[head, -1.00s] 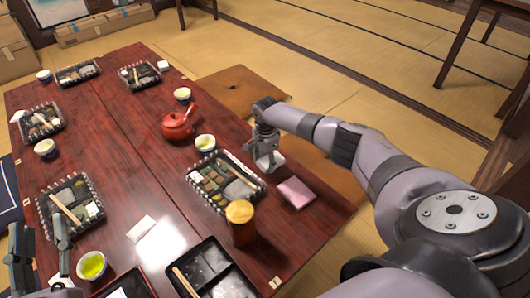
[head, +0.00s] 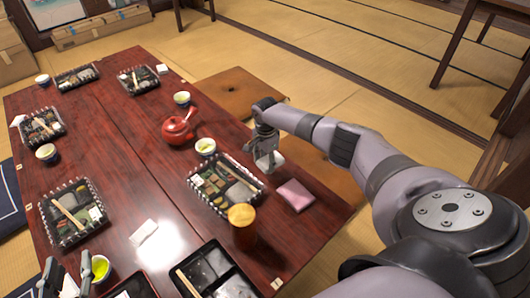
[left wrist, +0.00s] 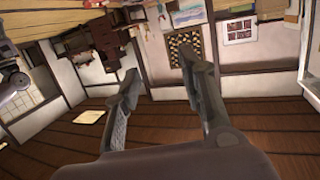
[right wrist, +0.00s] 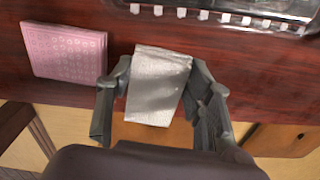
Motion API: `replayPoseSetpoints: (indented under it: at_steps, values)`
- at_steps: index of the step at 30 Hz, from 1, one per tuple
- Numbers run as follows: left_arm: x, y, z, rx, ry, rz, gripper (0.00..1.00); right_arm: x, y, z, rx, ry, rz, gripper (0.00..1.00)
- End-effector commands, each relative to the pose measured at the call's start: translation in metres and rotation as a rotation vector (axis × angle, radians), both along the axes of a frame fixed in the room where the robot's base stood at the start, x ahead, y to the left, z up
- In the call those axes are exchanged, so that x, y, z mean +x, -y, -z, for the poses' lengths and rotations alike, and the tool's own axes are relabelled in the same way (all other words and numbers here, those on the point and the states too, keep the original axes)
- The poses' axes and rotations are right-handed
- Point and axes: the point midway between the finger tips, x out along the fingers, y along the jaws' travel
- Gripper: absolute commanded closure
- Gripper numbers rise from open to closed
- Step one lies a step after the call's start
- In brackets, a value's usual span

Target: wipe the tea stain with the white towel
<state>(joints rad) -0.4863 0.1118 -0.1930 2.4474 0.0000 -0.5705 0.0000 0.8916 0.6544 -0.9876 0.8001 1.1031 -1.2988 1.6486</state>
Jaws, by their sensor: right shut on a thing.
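The white towel (right wrist: 158,88) is folded and held between the fingers of my right gripper (right wrist: 160,100). In the head view my right gripper (head: 268,160) is at the table's right edge, between the bento tray and the pink cloth. The towel hangs near the edge; I cannot tell whether it touches the tabletop. No tea stain can be made out on the dark red table (head: 130,180). My left gripper (head: 70,280) is at the bottom left of the head view, beside a cup of green tea (head: 101,266). Its fingers are apart and empty in the left wrist view (left wrist: 160,100).
A bento tray (head: 253,178) stands beside my right gripper. A white packet (head: 143,232) lies in the open middle.

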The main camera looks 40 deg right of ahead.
Motion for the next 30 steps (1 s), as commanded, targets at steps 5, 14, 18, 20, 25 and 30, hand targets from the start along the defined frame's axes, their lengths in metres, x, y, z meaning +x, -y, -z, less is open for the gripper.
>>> replayPoseSetpoints:
  at_steps: [5,14,18,20,25,30]
  values:
    - [-0.005,-0.004,0.013,0.020,-0.080,-0.005,0.63,-0.001,0.001,-0.004,0.000,0.000,0.000,0.75]
    - [-0.018,-0.010,0.037,0.052,-0.216,-0.014,0.63,-0.001,0.003,-0.009,0.000,0.000,0.000,0.75]
    - [-0.025,-0.013,0.048,0.067,-0.279,-0.019,0.63,-0.002,0.004,-0.011,0.000,0.000,-0.001,0.75]
    - [-0.028,-0.015,0.052,0.074,-0.306,-0.020,0.63,-0.002,0.005,-0.012,0.000,0.000,-0.001,0.75]
    - [-0.038,-0.019,0.064,0.091,-0.382,-0.026,0.63,-0.003,0.006,-0.014,0.000,0.000,-0.002,0.75]
    - [-0.049,-0.024,0.075,0.108,-0.459,-0.031,0.63,-0.003,0.007,-0.017,0.000,0.000,-0.002,0.75]
